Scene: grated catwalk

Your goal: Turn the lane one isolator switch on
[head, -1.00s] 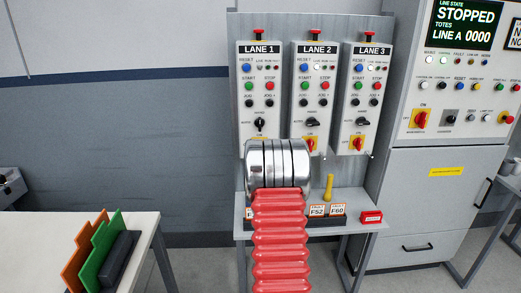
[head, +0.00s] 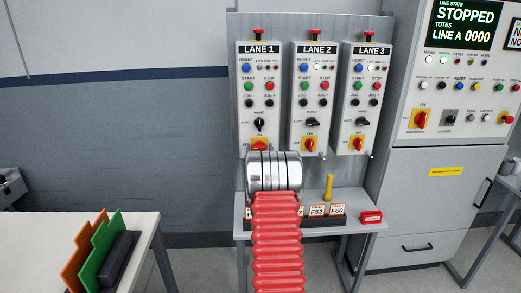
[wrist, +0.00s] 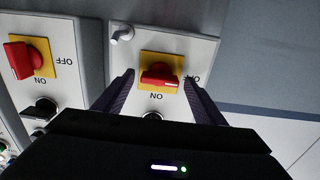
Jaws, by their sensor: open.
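The lane one isolator switch is a red rotary knob on a yellow plate (head: 260,144) at the foot of the LANE 1 panel (head: 247,103). My arm partly covers it in the head view. In the wrist view, which is upside down, its red handle (wrist: 160,77) lies crosswise, with its white mark toward OFF. My gripper (wrist: 159,80) is open, one dark finger on each side of the knob. I cannot tell how far the fingertips are from the panel. The head view hides my gripper behind my arm.
The LANE 2 isolator (wrist: 22,60) is close beside, on the left in the wrist view. A grey peg (wrist: 122,36) sticks out near the lane one plate. Below the panels is a shelf with a yellow-handled thing (head: 329,187) and a red box (head: 371,217).

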